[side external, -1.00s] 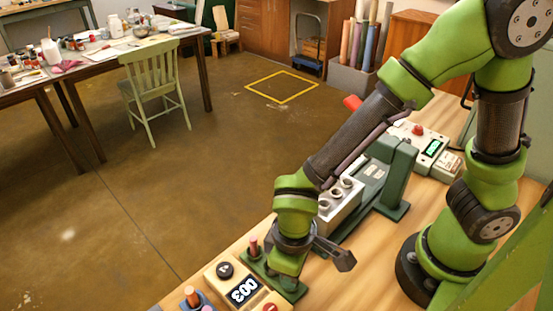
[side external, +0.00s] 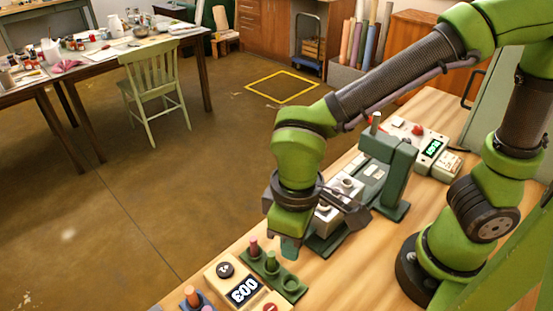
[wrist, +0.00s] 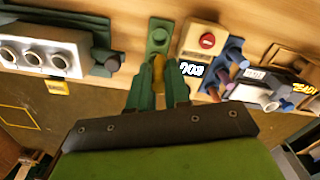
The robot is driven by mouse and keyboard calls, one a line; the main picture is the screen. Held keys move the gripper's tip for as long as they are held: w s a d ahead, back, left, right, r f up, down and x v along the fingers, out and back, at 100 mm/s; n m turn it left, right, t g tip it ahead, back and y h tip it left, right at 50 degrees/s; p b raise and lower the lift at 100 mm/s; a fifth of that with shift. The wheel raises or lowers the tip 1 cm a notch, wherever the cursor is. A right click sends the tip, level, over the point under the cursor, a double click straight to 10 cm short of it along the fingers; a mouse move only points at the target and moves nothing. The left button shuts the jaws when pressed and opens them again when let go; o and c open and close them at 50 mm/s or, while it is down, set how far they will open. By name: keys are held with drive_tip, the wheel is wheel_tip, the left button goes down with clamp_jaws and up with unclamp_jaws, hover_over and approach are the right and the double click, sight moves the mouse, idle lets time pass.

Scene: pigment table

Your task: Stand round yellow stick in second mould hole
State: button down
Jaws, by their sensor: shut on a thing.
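My gripper (wrist: 159,88) is shut on the round yellow stick (wrist: 159,68), which shows between the two green fingers in the wrist view. The pale mould block (wrist: 75,46) has three round holes in a row and lies to the left of my fingers in the wrist view. In the side view the mould (side external: 348,196) is partly hidden behind my wrist.
A green arch (side external: 390,152) rises behind the mould.

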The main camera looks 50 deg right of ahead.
drive_tip(key=w+d+r+n, duration=0.2)
drive_tip(key=d, duration=0.8)
drive_tip(key=w+d+r+n, duration=0.2)
drive_tip(key=d+r, duration=0.1)
drive_tip(key=d, duration=0.7)
drive_tip(key=shift+w+n, duration=0.3)
